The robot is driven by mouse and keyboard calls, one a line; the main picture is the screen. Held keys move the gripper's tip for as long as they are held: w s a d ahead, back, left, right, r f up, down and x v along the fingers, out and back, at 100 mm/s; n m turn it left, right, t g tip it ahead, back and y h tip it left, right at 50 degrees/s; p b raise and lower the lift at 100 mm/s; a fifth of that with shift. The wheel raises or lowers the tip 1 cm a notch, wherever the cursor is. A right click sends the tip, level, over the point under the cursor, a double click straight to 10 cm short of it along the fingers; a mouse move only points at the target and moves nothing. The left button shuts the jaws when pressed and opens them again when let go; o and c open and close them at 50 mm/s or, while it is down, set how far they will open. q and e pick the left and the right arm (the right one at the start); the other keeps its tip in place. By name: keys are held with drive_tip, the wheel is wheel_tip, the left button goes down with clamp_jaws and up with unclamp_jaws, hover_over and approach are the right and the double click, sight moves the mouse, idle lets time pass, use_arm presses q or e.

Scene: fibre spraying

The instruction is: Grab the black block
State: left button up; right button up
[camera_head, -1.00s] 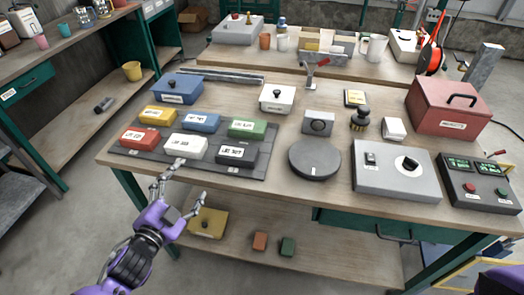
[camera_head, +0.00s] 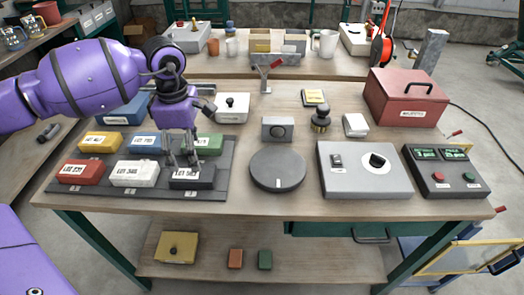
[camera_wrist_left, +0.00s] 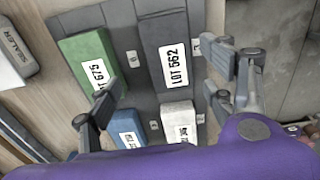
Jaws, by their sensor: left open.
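The black block (camera_head: 205,180) lies at the front right of the dark mat (camera_head: 228,160) on the workbench. In the left wrist view the black block (camera_wrist_left: 168,38) carries a white "LOT 562" label. My left gripper (camera_head: 182,160) is open just above or at the block, fingers pointing down. In the wrist view its fingers (camera_wrist_left: 166,85) are spread either side of the block's line, one over the green block's edge. I cannot tell whether they touch the block. My right gripper is not in view.
On the mat, a white block (camera_head: 134,173), red block (camera_head: 80,172), yellow block (camera_head: 100,142) and green block (camera_head: 210,144) sit close by. A grey round turntable (camera_head: 278,171) stands to the right. A strip of bare bench lies in front of the mat.

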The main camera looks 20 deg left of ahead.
sight(192, 173)
use_arm(q)
drive_tip(key=shift+s+f, duration=0.35)
drive_tip(key=shift+f, duration=0.05)
drive_tip(key=shift+s+f+p, duration=0.2)
drive_tip(key=shift+f+p, duration=0.1)
drive_tip(key=shift+f, duration=1.45)
drive_tip(key=shift+s+f+p, duration=0.2)
drive_tip(key=shift+f+p, duration=0.1)
drive_tip(key=shift+f, duration=1.45)
drive_tip(key=shift+c, duration=0.4)
drive_tip(key=c, duration=1.7)
